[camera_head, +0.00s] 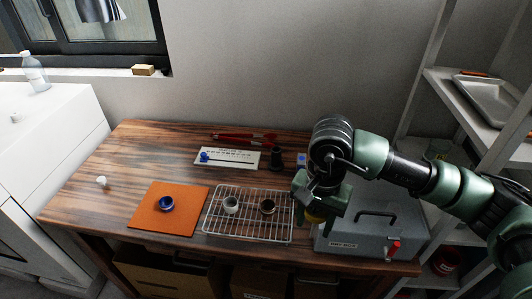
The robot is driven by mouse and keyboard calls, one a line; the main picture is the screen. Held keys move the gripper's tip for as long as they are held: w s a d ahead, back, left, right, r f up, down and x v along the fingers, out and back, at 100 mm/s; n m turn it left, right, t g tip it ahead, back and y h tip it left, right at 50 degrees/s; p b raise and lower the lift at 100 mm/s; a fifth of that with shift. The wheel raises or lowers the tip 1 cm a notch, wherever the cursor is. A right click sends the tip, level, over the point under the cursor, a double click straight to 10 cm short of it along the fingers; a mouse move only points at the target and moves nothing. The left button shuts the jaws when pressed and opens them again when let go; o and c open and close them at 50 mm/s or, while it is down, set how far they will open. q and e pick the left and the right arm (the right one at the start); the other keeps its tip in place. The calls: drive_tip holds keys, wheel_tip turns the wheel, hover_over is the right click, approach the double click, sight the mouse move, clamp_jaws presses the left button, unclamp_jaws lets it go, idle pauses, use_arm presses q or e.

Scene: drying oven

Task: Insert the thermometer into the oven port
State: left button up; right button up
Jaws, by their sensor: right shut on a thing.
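My right gripper (320,205) points down at the left end of the grey drying oven (372,228), in front of the table's back-right part. It is shut on what looks like the thermometer, which the fingers almost wholly hide. A small yellowish part (314,217) shows just below the fingers; I cannot tell whether it belongs to the held thing or to the oven. The oven is a low box with a dark handle on its lid and a red knob at the front right. Its port cannot be made out behind my gripper. My left gripper is out of view.
A wire rack (248,232) with a white cup (231,204) and a dark cup (267,206) stands left of the gripper. An orange mat (150,221) holds a blue dish (166,203). Behind are a white card (237,157), red tongs (243,137) and a black cylinder (276,158). Shelving stands right.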

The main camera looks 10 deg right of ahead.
drive_tip(key=s+d+f+n, duration=0.2)
drive_tip(key=s+f+n, duration=0.5)
drive_tip(key=s+f, duration=0.3)
wheel_tip(320, 180, down, 3)
drive_tip(key=shift+s+r, duration=0.1)
drive_tip(key=shift+s, duration=0.1)
